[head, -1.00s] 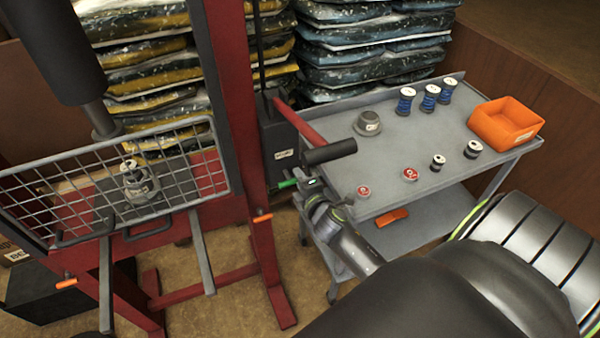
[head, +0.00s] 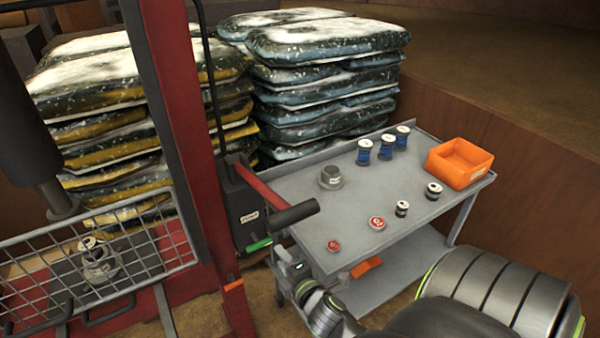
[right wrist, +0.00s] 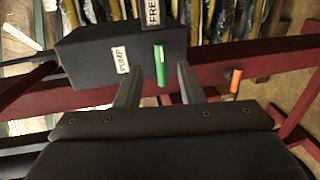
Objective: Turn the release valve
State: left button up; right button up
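The release valve shows as a green handle (head: 258,245) low on the dark pump box (head: 243,205) of the red press. It also shows in the right wrist view (right wrist: 160,66), just below the box's edge. My right gripper (head: 282,258) is a little right of and below the handle in the head view. In the right wrist view its two fingers (right wrist: 159,88) are apart, with the green handle in the gap between them beyond the tips. I see no contact. My left gripper is not in view.
A red pump lever with a black grip (head: 292,214) sticks out above my right gripper. A grey cart (head: 310,205) with spools, small cans and an orange bin (head: 459,163) stands to the right. A wire guard (head: 150,245) is at left. Stacked bags (head: 325,85) stand behind.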

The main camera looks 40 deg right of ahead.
jog(key=v, duration=0.8)
jog(key=shift+s, duration=0.2)
jog(key=s+f+m+g+y, duration=0.1)
jog(key=s+f+m+g, duration=0.25)
jog(key=f, duration=1.05)
jog(key=s+f+m+g+y, duration=0.1)
jog(key=s+f+m+g, duration=0.25)
jog(key=f, duration=1.05)
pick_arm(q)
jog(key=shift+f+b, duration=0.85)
pick_arm(e)
jog(key=s+a+f+m+g, duration=0.1)
jog(key=s+f+m+g, duration=0.6)
jog(key=s+f, duration=1)
jog(key=s+m, duration=0.2)
jog(key=s, duration=0.2)
jog(key=shift+y, duration=0.4)
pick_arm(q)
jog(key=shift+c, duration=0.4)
